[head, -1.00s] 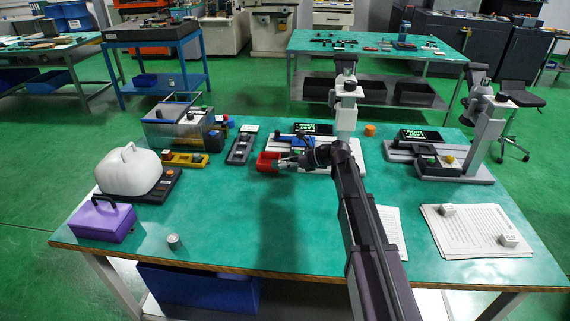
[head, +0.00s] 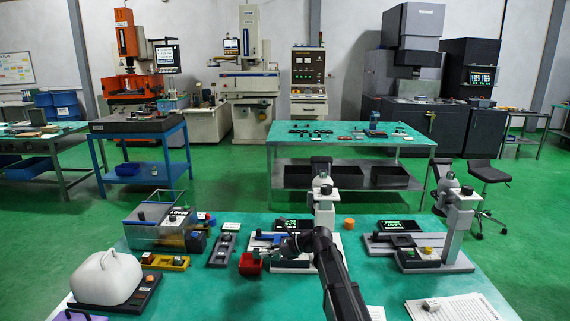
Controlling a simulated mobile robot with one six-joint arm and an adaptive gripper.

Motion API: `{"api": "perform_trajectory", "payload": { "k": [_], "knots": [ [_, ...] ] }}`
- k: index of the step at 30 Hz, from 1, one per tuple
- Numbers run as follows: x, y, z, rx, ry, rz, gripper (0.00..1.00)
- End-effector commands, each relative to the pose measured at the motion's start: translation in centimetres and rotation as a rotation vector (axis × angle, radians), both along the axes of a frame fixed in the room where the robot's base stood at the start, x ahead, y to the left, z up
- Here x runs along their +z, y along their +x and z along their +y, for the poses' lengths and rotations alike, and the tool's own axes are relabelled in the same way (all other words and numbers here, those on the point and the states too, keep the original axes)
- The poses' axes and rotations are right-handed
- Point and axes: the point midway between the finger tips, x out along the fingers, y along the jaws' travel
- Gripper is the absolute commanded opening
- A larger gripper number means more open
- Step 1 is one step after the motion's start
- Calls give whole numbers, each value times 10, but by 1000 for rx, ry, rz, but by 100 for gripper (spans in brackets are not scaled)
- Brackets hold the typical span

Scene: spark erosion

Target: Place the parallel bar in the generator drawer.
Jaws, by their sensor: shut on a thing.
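My gripper (head: 271,254) is above the near-middle part of the green workbench (head: 200,300), reaching in from the right. It is shut at the right side of a small red box-shaped thing (head: 250,264). I cannot tell whether this red thing is the parallel bar or holds it; the fingertips are small and partly merged with it. A tall generator-like cabinet (head: 308,75) with a dark panel stands at the back wall. No open drawer can be made out on it.
Two microscope-like stands (head: 324,205) (head: 458,225) rise from the bench right of my gripper. A second green table (head: 345,136) stands beyond, with floor between.

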Motion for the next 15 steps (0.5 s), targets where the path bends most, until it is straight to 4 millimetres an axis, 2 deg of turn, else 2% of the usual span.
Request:
{"api": "perform_trajectory", "payload": {
  "k": [1,6,15],
  "knots": [
    [15,0,0,0,1,0,0],
    [36,0,0,0,1,0,0],
    [55,0,0,0,1,0,0]
  ]
}}
